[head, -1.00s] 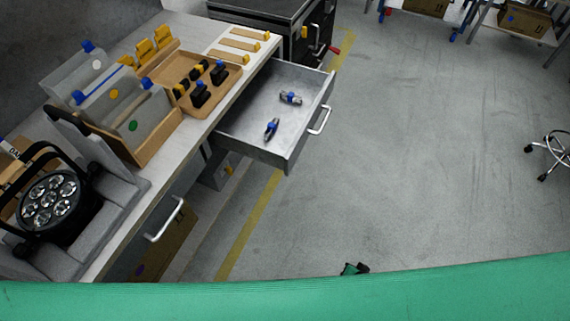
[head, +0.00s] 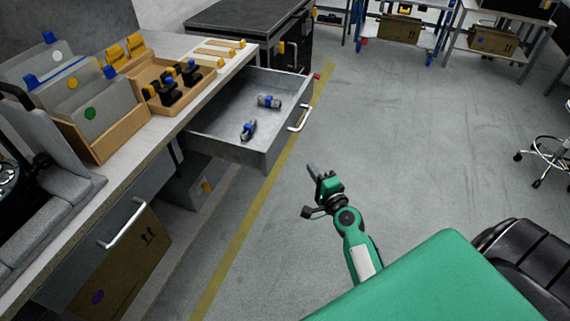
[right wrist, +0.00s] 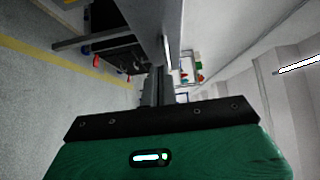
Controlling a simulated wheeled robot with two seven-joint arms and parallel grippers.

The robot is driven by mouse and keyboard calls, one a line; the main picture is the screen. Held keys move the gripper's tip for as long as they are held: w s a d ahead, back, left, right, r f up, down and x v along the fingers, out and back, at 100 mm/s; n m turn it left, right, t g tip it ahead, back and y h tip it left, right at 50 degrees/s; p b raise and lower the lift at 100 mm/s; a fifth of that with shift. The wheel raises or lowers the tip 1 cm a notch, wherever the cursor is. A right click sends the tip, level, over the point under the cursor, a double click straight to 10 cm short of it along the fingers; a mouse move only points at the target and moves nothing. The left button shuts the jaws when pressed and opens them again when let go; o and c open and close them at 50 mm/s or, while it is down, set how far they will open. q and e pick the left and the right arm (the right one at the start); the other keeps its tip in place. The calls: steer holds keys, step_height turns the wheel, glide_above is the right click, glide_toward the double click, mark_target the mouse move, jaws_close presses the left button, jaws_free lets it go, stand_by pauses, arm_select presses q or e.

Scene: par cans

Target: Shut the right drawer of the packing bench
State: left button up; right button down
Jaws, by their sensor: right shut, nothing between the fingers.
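The right drawer (head: 240,120) of the packing bench (head: 150,140) is pulled well out, at the far end of the bench. Its front carries a pale bar handle (head: 300,118). Two small blue-and-dark connectors (head: 268,101) (head: 249,130) lie inside it. My right gripper (head: 312,171) is shut and empty, over the floor in front of the drawer, below and slightly right of the handle in the head view and apart from it. In the right wrist view its fingers (right wrist: 155,90) point ahead beside a grey panel, which I cannot identify for sure. My left gripper is not in view.
The left drawer, with its handle (head: 121,223), looks shut. A wooden tray (head: 178,105) and a file box (head: 110,140) stand on the bench. A dark cabinet (head: 250,20) stands beyond the drawer. The floor to the right is clear up to a stool (head: 548,150).

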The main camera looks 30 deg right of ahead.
glide_toward(282, 139)
steer(key=w+d, duration=0.3)
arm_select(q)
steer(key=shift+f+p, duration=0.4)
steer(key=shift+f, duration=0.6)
arm_select(e)
steer(key=shift+w+a, duration=1.25)
steer(key=shift+w, duration=0.15)
